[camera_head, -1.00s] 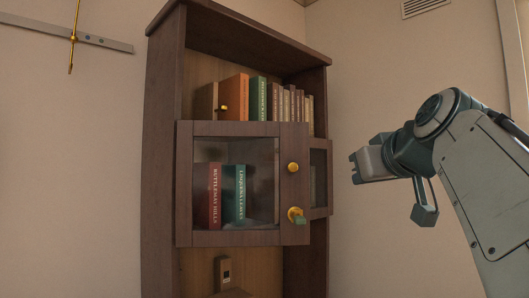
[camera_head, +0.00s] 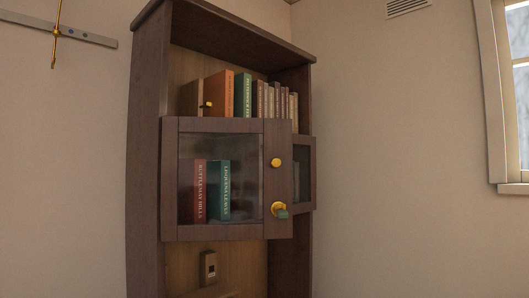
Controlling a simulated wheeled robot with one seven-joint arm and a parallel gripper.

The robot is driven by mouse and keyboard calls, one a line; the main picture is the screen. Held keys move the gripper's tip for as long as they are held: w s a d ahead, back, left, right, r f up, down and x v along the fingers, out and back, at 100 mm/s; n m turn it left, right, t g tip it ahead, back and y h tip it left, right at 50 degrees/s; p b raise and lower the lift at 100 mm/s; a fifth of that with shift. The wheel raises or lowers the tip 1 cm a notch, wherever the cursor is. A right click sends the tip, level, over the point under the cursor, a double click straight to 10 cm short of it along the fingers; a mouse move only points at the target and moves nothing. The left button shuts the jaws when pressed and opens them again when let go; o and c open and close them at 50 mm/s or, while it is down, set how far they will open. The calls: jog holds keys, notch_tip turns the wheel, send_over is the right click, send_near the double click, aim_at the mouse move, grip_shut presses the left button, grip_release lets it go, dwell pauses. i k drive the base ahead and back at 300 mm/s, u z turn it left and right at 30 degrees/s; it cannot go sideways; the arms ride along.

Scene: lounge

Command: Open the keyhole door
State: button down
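The keyhole door (camera_head: 278,185) is a brown wooden, glass-paned door on the front of a tall bookcase. It looks closed in the head view. It has a round gold knob (camera_head: 276,162) on its right stile. Below the knob is a gold keyhole fitting (camera_head: 278,208) with a small grey-green piece sticking out, which looks like a key. Behind the glass stand a red book (camera_head: 199,191) and a teal book (camera_head: 224,190). My gripper is not in view.
The bookcase (camera_head: 146,150) stands near a wall corner. Several books (camera_head: 244,95) stand on its upper shelf. A small brown box-like object (camera_head: 208,268) sits below the door. A window (camera_head: 505,90) is at the right. No obstacle shows right of the bookcase.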

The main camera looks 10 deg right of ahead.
aim_at(277, 133)
jog(key=z, duration=0.5)
jog(key=k, duration=0.6)
jog(key=z, duration=0.85)
jog(key=i, duration=0.7)
jog(key=u, duration=0.45)
jog(key=i, duration=0.8)
jog(key=u, duration=0.85)
